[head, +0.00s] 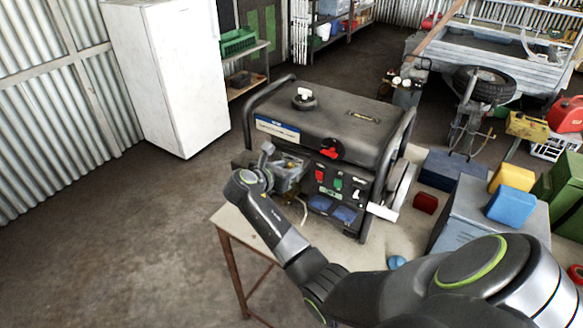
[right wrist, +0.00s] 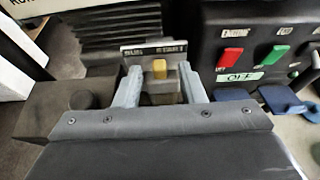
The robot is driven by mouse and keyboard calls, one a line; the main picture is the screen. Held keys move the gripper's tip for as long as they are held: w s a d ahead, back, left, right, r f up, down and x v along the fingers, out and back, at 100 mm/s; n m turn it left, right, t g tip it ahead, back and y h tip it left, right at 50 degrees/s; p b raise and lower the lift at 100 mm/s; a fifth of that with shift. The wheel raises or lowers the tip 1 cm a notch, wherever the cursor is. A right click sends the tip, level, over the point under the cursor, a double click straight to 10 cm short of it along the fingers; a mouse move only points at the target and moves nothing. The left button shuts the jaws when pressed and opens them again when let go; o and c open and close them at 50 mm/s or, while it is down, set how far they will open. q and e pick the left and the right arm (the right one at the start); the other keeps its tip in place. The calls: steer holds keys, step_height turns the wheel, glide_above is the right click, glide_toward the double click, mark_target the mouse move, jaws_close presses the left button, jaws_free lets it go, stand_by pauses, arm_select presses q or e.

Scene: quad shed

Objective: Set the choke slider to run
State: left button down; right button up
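The generator (head: 345,118) stands on a bench, with a black top and a front panel of switches. The choke slider (right wrist: 160,68) is a small yellow-orange knob under a dark label plate (right wrist: 153,49) in the right wrist view. In the head view my right gripper (head: 278,165) is at the left end of the panel and hides the slider. My left gripper is not in view.
Right of the slider are a red switch (right wrist: 230,58) and a green switch (right wrist: 274,54) with an OFF label. Blue socket covers (head: 332,208) sit below. A grey box (head: 478,215) with yellow and blue items stands right. Floor at left is clear.

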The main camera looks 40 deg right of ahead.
steer(key=shift+a+r, duration=0.1)
steer(key=shift+a, duration=0.05)
steer(key=shift+c, duration=0.7)
jaws_close()
